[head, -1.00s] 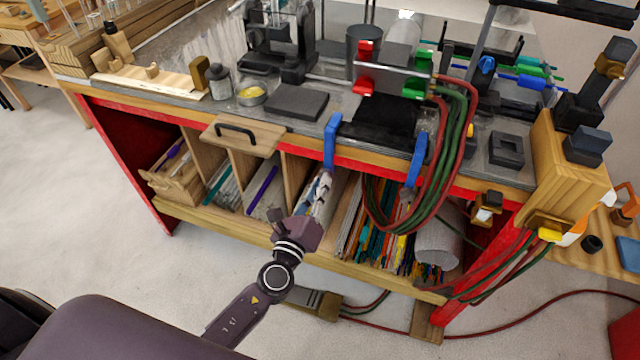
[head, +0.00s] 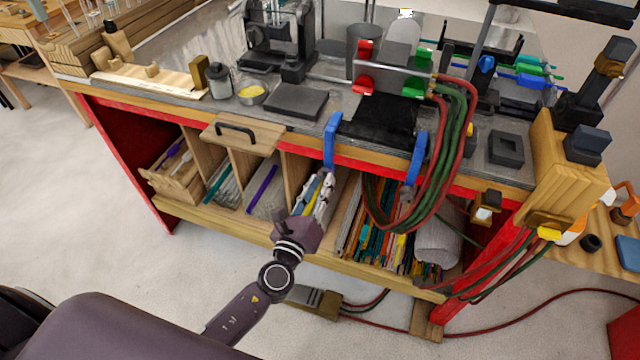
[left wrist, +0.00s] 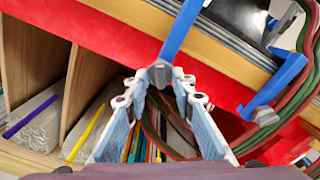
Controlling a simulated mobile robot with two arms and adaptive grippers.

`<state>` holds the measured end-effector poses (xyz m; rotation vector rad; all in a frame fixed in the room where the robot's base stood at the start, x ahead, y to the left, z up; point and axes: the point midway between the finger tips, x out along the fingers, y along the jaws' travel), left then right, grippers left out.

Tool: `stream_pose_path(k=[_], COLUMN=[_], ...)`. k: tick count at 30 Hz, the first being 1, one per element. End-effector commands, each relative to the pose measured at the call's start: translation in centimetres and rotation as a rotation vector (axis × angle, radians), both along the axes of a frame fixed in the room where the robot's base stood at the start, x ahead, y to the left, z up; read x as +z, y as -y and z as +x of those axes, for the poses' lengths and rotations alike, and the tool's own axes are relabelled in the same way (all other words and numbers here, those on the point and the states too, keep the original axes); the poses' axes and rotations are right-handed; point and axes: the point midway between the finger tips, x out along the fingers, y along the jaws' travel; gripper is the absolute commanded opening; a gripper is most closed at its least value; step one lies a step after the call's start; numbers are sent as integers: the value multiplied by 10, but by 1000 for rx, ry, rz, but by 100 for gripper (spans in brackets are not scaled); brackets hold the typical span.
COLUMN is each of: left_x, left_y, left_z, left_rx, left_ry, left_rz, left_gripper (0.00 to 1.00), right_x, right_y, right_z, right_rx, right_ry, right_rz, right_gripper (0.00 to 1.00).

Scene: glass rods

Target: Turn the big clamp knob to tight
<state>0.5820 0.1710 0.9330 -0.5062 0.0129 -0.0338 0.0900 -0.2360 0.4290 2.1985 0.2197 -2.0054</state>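Two blue clamps grip the bench's front edge, a left one (head: 332,138) and a right one (head: 417,157). In the left wrist view the left clamp (left wrist: 181,30) ends below in a grey knob (left wrist: 160,74). The right clamp (left wrist: 278,84) also has a grey knob (left wrist: 265,115). I cannot tell for sure which is the big one. My left gripper (head: 320,190) is below the left clamp, pointing up at it. In the wrist view its fingers (left wrist: 160,88) are apart, with the left knob between or just beyond their tips; contact is unclear. My right gripper is out of view.
Red and green hoses (head: 456,140) hang in loops to the right of the left clamp. Wooden dividers form compartments with rods under the bench. A wooden board with a black handle (head: 235,132) juts out to the left. Floor in front is largely clear.

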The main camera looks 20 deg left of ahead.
Motion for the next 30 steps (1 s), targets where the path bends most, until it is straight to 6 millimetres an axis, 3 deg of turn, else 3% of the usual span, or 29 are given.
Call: stream_pose_path(k=[11,24,30], left_x=[1,0,1], left_y=[-1,-3,-4], left_z=[-7,-92,-115], left_rx=[1,-2,0], left_ry=[2,-1,1], left_rz=[0,0,0], left_gripper=[26,26,26], right_x=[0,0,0], right_y=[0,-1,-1], right_z=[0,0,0], right_rx=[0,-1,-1], right_ry=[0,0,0], right_rz=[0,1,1], right_gripper=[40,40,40])
